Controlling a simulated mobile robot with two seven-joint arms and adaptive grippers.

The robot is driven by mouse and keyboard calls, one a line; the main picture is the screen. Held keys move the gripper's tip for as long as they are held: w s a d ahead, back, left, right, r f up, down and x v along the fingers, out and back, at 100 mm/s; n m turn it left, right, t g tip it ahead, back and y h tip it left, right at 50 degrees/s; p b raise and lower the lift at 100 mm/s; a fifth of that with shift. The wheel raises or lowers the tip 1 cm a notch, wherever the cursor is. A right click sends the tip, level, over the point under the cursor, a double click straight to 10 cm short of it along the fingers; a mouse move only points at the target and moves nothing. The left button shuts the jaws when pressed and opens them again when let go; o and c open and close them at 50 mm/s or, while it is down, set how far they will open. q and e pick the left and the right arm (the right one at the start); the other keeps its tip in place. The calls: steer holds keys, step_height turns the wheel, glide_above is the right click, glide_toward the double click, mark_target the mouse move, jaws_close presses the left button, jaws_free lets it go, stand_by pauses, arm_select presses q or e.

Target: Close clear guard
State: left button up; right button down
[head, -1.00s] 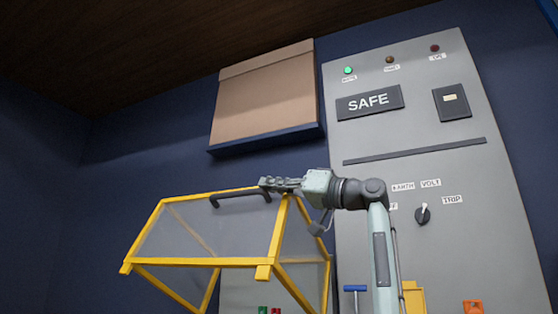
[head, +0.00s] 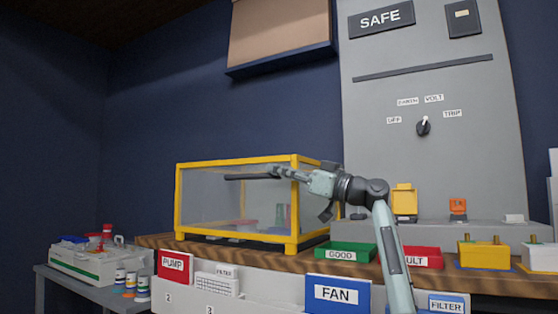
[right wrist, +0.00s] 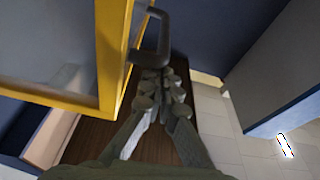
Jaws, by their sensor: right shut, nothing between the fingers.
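The clear guard (head: 293,205) is a box with clear panels in a yellow frame on the wooden bench. In the head view its front panel hangs upright, with the lower edge down near the bench. I cannot tell whether a small gap remains. Its dark bar handle (head: 247,177) is high on the front, and the handle also shows in the right wrist view (right wrist: 163,47). My right gripper (head: 277,172) is shut and empty at the right end of the handle. Its fingertips (right wrist: 161,75) look close to or against the handle; contact is unclear. My left gripper is out of view.
A green GOOD tray (head: 345,253) and a red tray (head: 422,258) lie right of the guard. Bins labelled PUMP (head: 174,266) and FAN (head: 338,295) line the bench front. A grey panel (head: 440,110) with a SAFE sign stands behind. A side table (head: 58,278) is at left.

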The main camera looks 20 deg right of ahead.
steer(key=shift+w+f, duration=0.1)
steer(key=shift+f, duration=0.6)
step_height(320, 180, up, 11)
steer(key=shift+s, duration=0.3)
